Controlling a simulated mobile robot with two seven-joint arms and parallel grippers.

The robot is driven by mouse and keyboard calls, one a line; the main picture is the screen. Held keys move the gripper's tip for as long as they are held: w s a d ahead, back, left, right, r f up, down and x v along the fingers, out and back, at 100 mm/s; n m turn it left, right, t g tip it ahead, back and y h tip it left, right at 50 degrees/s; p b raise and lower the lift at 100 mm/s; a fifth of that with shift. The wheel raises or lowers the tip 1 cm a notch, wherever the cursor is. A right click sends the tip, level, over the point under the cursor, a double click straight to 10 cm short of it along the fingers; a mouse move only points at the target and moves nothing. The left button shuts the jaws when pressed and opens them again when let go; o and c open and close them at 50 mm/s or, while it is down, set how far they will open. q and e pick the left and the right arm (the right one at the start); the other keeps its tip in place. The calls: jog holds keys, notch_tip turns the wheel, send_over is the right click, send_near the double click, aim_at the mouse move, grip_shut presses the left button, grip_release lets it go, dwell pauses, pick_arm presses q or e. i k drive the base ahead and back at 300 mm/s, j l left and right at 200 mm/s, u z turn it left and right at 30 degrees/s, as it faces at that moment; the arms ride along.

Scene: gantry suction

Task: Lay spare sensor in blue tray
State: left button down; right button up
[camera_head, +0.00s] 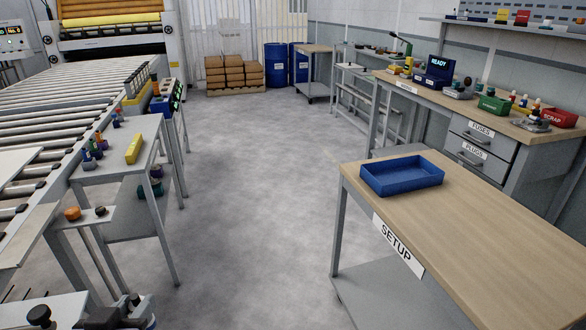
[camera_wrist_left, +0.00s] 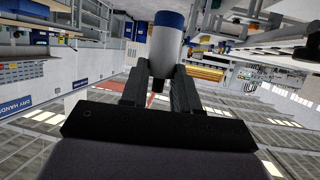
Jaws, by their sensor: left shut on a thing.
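My left gripper (camera_head: 122,314) shows only partly at the bottom left edge of the head view, far to the left of the tray. In the left wrist view, my left gripper (camera_wrist_left: 160,84) is shut on a pale grey cylinder with a blue end, which looks like the sensor (camera_wrist_left: 166,42). The held cylinder is hard to make out in the head view. My right gripper is not in view.
The SETUP table (camera_head: 480,222) has bare wood in front of the tray. A grey stand (camera_head: 110,172) with a yellow block (camera_head: 134,149) and small parts stands beside the roller conveyor (camera_head: 60,105). Open floor (camera_head: 250,200) lies between. A workbench (camera_head: 480,115) runs along the right wall.

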aim_at(394, 181)
jog(key=i+z, duration=0.15)
jog(key=z, duration=0.35)
jog(key=i+z, duration=0.1)
jog(key=z, duration=0.35)
jog(key=i+j+z, duration=0.15)
jog(key=z, duration=0.35)
jog(key=i+j+z, duration=0.1)
jog(key=z, duration=0.35)
jog(key=i+j+z, duration=0.1)
jog(key=j+z, duration=0.35)
jog(key=j, duration=0.15)
jog(key=i+j, duration=0.1)
jog(key=j, duration=0.2)
jog(key=i+j+z, duration=0.1)
jog(key=j, duration=0.2)
jog(key=i+j, duration=0.1)
jog(key=j, duration=0.2)
